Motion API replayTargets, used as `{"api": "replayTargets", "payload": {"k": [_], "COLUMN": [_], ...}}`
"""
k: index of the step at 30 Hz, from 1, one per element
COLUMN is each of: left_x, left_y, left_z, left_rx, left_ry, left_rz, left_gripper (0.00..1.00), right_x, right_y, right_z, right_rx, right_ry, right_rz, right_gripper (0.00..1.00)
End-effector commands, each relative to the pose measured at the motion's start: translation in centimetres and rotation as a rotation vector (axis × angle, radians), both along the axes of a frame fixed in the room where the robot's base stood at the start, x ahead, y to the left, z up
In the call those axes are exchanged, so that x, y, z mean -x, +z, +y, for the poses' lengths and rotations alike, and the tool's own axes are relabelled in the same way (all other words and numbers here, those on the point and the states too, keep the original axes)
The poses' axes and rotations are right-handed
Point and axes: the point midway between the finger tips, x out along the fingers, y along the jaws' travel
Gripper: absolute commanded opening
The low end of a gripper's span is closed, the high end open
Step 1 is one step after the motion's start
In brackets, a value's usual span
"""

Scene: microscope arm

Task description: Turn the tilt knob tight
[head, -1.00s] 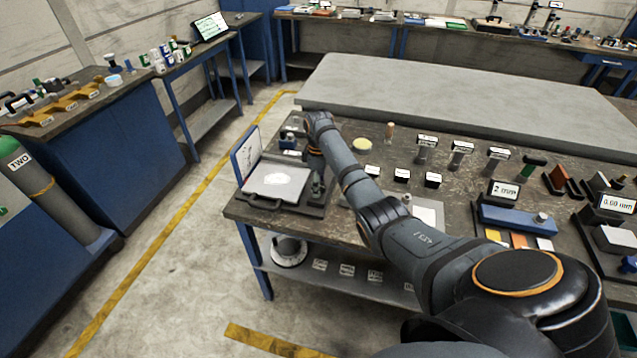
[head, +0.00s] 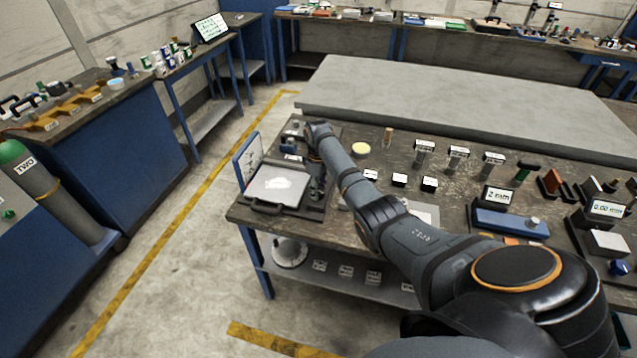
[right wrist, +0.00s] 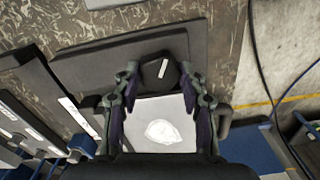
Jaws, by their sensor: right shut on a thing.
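The tilt knob (right wrist: 166,70) is a dark round-cornered knob with a white line on top, seen between my fingertips in the right wrist view. My right gripper (right wrist: 163,80) is shut on it, one finger on each side. In the head view my right gripper (head: 316,184) points down at the right side of a dark device base (head: 312,209), and the knob is hidden by it. The device carries a pale plate (head: 262,194) with a white patch, which also shows below the knob in the wrist view (right wrist: 150,107). My left gripper is not in view.
A blue-edged panel (head: 247,158) stands upright at the plate's left. A dark handle (head: 266,209) sticks out at the front.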

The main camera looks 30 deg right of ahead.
Motion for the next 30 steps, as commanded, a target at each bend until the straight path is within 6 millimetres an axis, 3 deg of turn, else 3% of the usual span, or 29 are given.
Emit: {"api": "replayTargets", "payload": {"k": [1,12,30], "left_x": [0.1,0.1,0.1], "left_y": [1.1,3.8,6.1], "left_z": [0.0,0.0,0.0], "left_rx": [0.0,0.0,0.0], "left_ry": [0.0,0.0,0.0], "left_rz": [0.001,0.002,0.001], "left_gripper": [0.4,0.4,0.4], "right_x": [0.0,0.0,0.0], "right_y": [0.6,0.4,0.1], "right_z": [0.1,0.0,0.0], "right_rx": [-0.002,-0.001,-0.001], "right_ry": [-0.042,-0.394,-0.916], "right_rz": [0.002,0.0,0.0], "right_gripper": [0.1,0.1,0.1]}}
